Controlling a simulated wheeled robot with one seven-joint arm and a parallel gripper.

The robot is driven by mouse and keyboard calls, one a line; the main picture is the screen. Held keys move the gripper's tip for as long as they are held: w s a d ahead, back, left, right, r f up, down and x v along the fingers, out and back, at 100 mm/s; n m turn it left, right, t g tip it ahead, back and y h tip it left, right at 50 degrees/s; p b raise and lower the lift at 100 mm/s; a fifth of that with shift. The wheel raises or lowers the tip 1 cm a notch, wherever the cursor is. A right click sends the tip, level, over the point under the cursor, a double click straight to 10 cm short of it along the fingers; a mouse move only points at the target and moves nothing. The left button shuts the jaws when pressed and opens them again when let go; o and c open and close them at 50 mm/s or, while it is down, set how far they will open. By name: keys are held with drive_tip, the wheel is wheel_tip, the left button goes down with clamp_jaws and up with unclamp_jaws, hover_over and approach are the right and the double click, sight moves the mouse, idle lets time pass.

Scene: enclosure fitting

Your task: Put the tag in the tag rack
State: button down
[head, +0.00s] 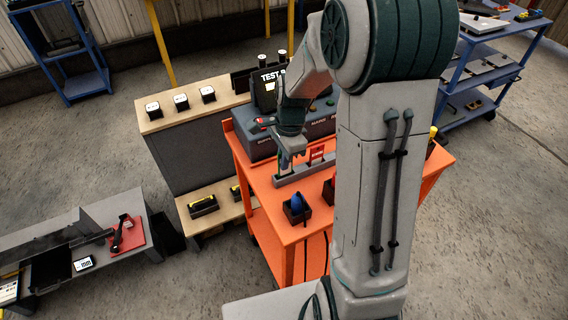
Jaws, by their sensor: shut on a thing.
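My gripper (286,157) points down over the left end of a long grey rack (296,178) on the orange cart. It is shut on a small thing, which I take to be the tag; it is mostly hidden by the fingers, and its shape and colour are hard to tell. I cannot tell whether it touches the rack. A red tag-like piece (316,153) stands upright in the rack, just right of my gripper.
The orange cart (265,187) also carries a dark box with a blue item (297,208) and a dark test console (262,147) behind the rack. A wooden-topped bench (190,113) stands to the left. My arm hides the cart's right part.

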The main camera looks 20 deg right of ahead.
sight(283, 175)
drive_tip(key=shift+f, duration=1.25)
drive_tip(key=shift+f, duration=0.1)
drive_tip(key=shift+f, duration=0.15)
drive_tip(key=c, duration=1.6)
unclamp_jaws()
drive_tip(key=shift+r, duration=0.2)
